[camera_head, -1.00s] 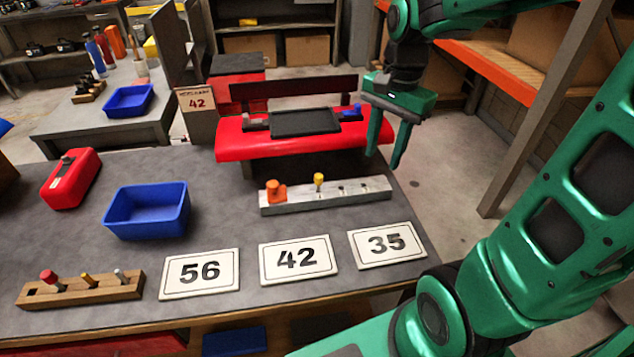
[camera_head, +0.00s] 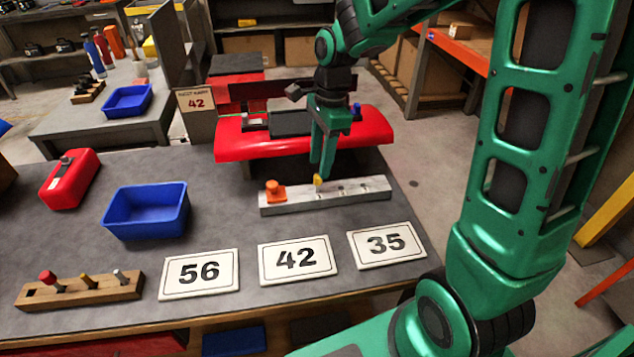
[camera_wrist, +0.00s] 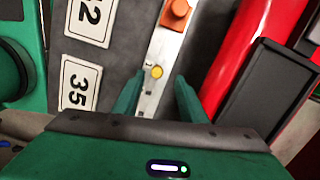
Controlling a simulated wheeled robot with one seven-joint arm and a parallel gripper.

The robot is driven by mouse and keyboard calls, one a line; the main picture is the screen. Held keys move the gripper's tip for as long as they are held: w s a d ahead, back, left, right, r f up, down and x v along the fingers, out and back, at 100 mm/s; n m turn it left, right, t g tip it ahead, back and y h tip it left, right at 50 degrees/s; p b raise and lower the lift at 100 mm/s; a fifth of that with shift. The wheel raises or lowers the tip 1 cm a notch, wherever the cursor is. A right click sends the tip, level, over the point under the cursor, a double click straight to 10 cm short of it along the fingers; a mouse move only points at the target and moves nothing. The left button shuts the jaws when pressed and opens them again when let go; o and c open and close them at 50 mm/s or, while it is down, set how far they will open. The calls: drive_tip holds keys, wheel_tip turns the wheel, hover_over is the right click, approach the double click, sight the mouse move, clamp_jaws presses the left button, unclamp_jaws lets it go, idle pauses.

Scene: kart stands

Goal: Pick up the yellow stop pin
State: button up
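The yellow stop pin (camera_head: 318,180) stands upright in the light grey rail (camera_head: 300,202) on the workbench. An orange block-like piece (camera_head: 273,189) sits at the left end of the same rail. My gripper (camera_head: 322,168) points down just above and behind the pin, partly in front of the red kart part. In the wrist view the yellow pin (camera_wrist: 156,72) shows from above, beyond the tips of my gripper (camera_wrist: 157,95). The fingers are spread apart with nothing between them. I cannot tell the exact height gap to the pin.
The red kart body (camera_head: 375,128) with a dark panel stands behind the rail. A blue bin (camera_head: 148,228), a wooden pin block (camera_head: 100,290) and number cards 56 (camera_head: 199,285), 42 (camera_head: 297,273) and 35 (camera_head: 387,257) lie on the bench.

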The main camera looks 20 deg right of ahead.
sight(318, 187)
drive_tip(key=shift+s+a+f, duration=0.15)
drive_tip(key=shift+a+f, duration=0.05)
drive_tip(key=shift+f, duration=1.1)
drive_tip(key=shift+s+a+f, duration=0.1)
drive_tip(key=shift+a+f, duration=0.1)
drive_tip(key=shift+f, duration=1.1)
clamp_jaws()
